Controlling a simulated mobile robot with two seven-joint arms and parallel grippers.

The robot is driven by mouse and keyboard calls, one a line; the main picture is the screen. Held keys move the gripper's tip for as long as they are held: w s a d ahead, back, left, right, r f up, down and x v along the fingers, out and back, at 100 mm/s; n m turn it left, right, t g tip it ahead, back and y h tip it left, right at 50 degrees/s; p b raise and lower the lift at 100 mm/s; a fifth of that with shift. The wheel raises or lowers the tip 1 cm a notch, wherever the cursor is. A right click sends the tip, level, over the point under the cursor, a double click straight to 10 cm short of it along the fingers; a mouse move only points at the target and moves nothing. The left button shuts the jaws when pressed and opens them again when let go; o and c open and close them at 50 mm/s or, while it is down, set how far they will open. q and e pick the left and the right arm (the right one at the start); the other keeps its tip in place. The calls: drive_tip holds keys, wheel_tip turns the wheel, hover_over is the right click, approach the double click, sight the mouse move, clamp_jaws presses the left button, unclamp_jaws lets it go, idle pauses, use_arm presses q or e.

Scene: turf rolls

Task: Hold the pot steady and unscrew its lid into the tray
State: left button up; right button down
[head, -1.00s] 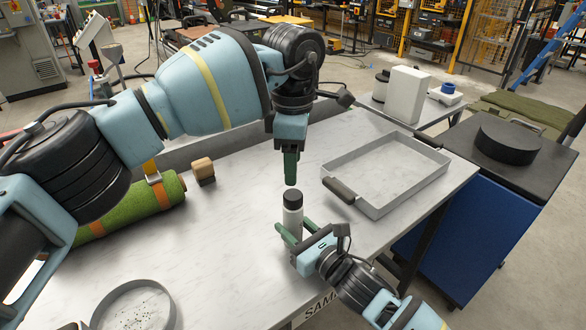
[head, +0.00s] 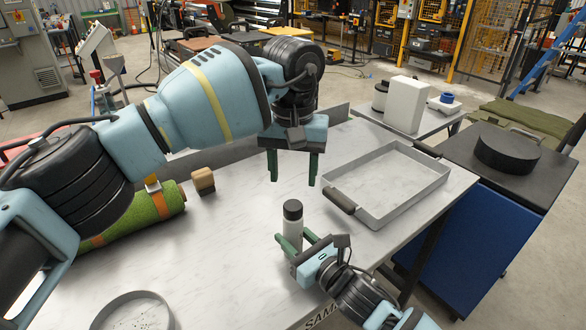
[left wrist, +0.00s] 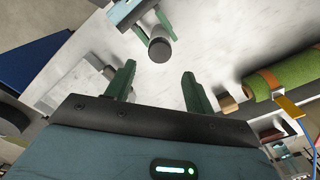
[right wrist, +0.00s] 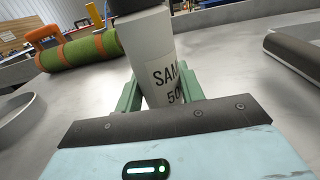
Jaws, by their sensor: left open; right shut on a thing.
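The pot (head: 293,236) is a white cylinder standing upright on the table, with its dark lid (head: 292,209) on top. My right gripper (head: 293,243) is shut on the pot's body from the front; in the right wrist view the printed pot (right wrist: 160,62) sits between the green fingers. My left gripper (head: 293,180) is open and empty, above and behind the lid, apart from it. In the left wrist view the lid (left wrist: 159,50) shows beyond the open fingers. The grey-walled tray (head: 400,214) lies on the table to the right of the pot and looks empty.
A green turf roll with orange straps (head: 130,216) and a tan-and-dark block (head: 203,180) lie at the left. A round sieve-like dish (head: 165,298) is at the front left. The table between the turf roll and pot is clear.

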sight(293, 205)
use_arm(q)
drive_tip(key=m, duration=0.4)
drive_tip(key=shift+f, duration=4.05)
drive_tip(key=shift+c, duration=0.2)
drive_tip(key=c, duration=1)
